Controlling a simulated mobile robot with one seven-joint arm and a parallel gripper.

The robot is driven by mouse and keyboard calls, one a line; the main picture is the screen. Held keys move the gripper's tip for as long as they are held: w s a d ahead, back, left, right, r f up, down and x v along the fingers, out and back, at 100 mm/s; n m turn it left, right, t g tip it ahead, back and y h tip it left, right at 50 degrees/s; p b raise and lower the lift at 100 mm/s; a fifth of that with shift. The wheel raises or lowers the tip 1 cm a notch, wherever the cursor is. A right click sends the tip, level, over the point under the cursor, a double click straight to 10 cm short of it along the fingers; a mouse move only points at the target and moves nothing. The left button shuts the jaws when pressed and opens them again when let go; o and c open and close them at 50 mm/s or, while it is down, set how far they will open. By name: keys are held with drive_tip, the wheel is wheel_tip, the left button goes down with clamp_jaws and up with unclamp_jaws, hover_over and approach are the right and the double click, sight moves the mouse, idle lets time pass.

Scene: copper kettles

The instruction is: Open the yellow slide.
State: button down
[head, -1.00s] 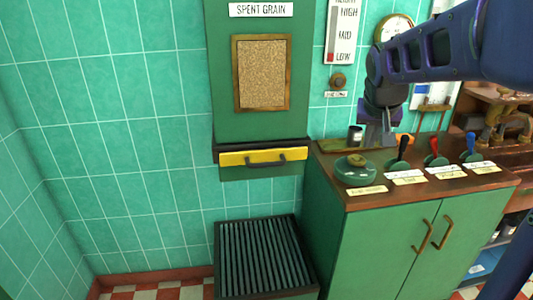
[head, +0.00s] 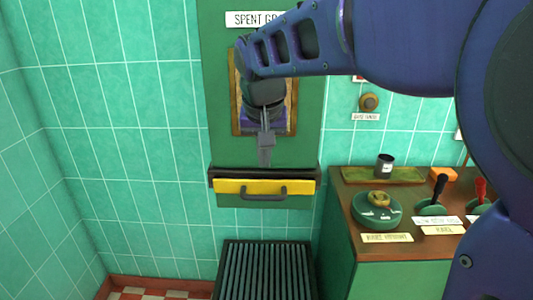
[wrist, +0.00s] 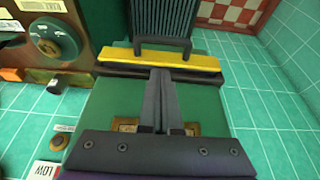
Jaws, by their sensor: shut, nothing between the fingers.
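The yellow slide (head: 232,187) is a flat yellow bar with a dark handle (head: 264,194), set in a dark frame below the green spent grain panel (head: 222,120). In the wrist view the slide (wrist: 205,62) lies beyond my fingertips, with its handle (wrist: 170,48) on the far side. My gripper (head: 265,160) points down in front of the panel, just above the slide. It is shut and empty. In the wrist view its fingers (wrist: 162,75) reach close to the dark frame; I cannot tell whether they touch it.
A dark slatted grate (head: 268,270) stands below the slide. Tiled wall (head: 130,170) lies clear to the left.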

sight(263, 185)
drive_tip(key=x, duration=0.3)
drive_tip(key=b+x, duration=0.1)
drive_tip(key=x, duration=0.6)
drive_tip(key=shift+s+a+f+b, duration=0.1)
drive_tip(key=shift+a+b, duration=0.2)
drive_tip(key=shift+s, duration=0.1)
